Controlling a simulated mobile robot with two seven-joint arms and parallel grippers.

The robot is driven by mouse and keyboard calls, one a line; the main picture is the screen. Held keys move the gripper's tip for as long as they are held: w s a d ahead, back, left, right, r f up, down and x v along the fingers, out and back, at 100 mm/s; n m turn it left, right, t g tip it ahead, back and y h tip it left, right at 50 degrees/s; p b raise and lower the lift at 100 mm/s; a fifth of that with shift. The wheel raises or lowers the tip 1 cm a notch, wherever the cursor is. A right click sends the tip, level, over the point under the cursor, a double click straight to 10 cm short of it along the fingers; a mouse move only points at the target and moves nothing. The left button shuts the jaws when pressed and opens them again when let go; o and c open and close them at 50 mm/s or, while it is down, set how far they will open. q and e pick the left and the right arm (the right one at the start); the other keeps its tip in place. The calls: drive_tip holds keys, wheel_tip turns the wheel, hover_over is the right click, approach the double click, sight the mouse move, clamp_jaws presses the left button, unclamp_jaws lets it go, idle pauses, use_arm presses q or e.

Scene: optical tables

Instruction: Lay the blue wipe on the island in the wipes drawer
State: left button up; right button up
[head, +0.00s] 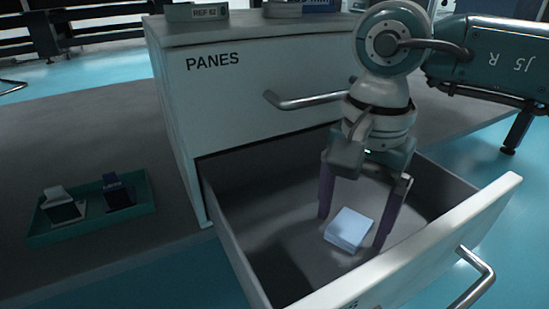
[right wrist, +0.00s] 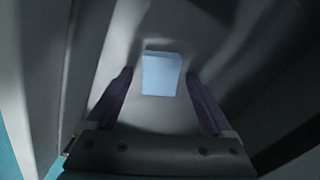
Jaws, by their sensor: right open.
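The blue wipe (head: 349,229) is a pale blue, folded square lying on the floor of the open lower drawer (head: 285,270). It also shows in the right wrist view (right wrist: 161,74), ahead of and between the fingers. My right gripper (head: 352,228) reaches down into the drawer with its two purple fingers apart, one on each side of the wipe. In the right wrist view the fingers (right wrist: 160,85) are open, with clear gaps to the wipe. The drawer's front label is mostly hidden. My left gripper is not in view.
The closed upper drawer, labelled PANES (head: 225,85), has a bar handle above the open drawer. A teal tray (head: 140,205) with two small items stands on the grey table (head: 85,145) at left. Small labelled holders (head: 197,12) sit on the cabinet top.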

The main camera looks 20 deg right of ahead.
sight(351, 225)
wheel_tip(351, 225, up, 12)
drive_tip(key=p, duration=0.8)
